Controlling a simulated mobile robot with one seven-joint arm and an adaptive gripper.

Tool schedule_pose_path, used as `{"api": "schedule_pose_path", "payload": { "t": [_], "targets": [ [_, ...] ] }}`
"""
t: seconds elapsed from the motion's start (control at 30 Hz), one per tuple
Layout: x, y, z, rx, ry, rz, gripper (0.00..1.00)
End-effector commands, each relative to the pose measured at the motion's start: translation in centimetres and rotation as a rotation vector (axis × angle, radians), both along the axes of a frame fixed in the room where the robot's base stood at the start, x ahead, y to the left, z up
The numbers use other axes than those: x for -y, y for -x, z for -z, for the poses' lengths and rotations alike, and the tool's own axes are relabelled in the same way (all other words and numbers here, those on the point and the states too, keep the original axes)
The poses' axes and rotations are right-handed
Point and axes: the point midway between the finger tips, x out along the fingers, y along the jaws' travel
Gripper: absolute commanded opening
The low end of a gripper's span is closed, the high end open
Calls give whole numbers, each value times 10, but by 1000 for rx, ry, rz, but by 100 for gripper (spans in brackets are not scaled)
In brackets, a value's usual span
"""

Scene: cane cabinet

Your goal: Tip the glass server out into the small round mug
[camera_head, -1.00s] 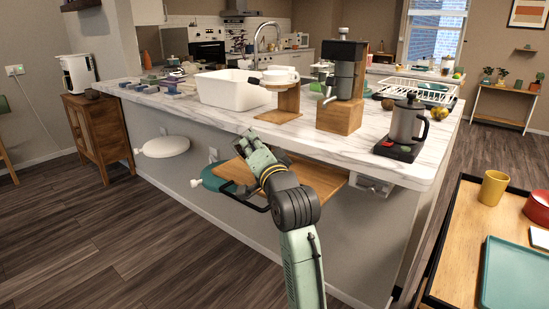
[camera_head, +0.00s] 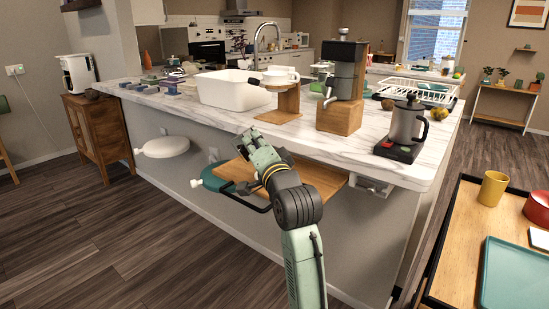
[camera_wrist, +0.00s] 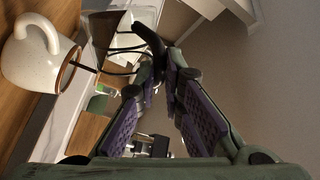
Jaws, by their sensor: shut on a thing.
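My gripper (camera_head: 248,142) is over the low wooden surface beside the counter in the head view. In the wrist view, my gripper (camera_wrist: 160,82) has its purple-padded fingers closed on a dark curved handle, seemingly that of the glass server (camera_wrist: 148,38). A dark brown tapered patch beside the handle may be the server's contents; its clear walls and tilt are hard to make out. The small round mug (camera_wrist: 32,62), cream and speckled with a brown rim, is at the left of the wrist view, apart from my fingers. I cannot make out the mug or server in the head view.
The low wooden board (camera_head: 318,180) juts out from the marble counter (camera_head: 215,118). A coffee grinder (camera_head: 345,85), a white cup on a wooden stand (camera_head: 287,98) and a grey kettle (camera_head: 408,122) stand on the counter. A wooden tray table (camera_head: 455,270) is at the right.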

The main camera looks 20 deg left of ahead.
Motion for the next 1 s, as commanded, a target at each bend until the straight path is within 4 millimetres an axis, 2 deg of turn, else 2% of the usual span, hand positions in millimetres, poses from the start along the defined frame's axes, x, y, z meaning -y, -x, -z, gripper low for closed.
{"api": "schedule_pose_path", "payload": {
  "t": [1.0],
  "targets": [
    [5,-4,-8,-61,-95,-4,0]
  ]
}}
